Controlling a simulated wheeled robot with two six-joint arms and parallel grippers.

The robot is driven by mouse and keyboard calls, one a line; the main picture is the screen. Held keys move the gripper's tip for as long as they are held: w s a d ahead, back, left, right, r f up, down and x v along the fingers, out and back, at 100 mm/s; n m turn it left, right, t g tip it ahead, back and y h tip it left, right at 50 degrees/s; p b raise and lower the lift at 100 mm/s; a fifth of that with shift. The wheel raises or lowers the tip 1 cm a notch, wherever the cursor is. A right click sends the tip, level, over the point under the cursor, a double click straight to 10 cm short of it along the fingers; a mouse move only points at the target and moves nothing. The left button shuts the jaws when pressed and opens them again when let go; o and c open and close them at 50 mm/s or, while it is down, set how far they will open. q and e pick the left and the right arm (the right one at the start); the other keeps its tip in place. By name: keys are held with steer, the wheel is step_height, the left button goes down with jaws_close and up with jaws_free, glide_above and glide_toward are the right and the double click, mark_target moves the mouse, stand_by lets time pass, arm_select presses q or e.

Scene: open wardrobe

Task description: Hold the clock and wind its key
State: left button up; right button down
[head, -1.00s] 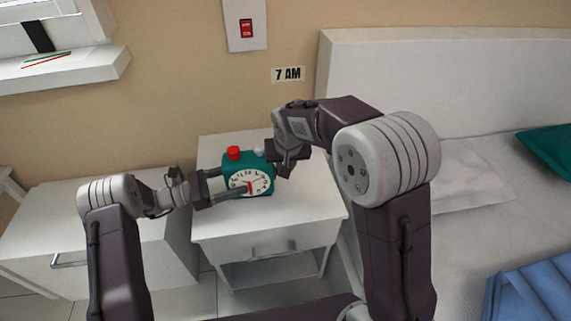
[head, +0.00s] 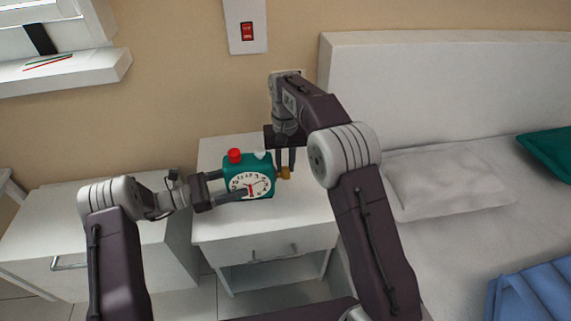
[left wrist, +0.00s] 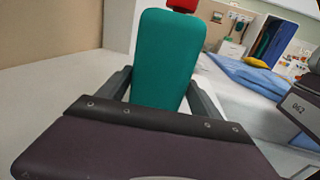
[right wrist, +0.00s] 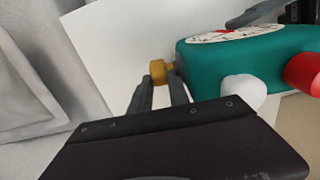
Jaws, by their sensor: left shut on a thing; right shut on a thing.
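The teal alarm clock (head: 262,165) has a white dial, a red knob and a white knob on top. It is upright at the nightstand; I cannot tell whether it touches the top. My left gripper (head: 232,184) is shut on the clock, one finger across its front. The clock's teal side fills the space between the fingers in the left wrist view (left wrist: 165,60). The brass key (head: 286,173) sticks out from the clock's right side. My right gripper (head: 285,168) points down and is shut on the key (right wrist: 162,71), which shows between its fingertips in the right wrist view.
The white nightstand (head: 310,205) has free top around the clock. A bed with a white headboard (head: 420,90) and pillow stands at the right. A lower white cabinet (head: 60,225) stands left. A red wall switch (head: 247,31) is above.

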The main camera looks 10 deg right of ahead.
steer(key=c, duration=1.5)
jaws_free()
step_height(320, 180, up, 8)
steer(key=shift+f, duration=0.25)
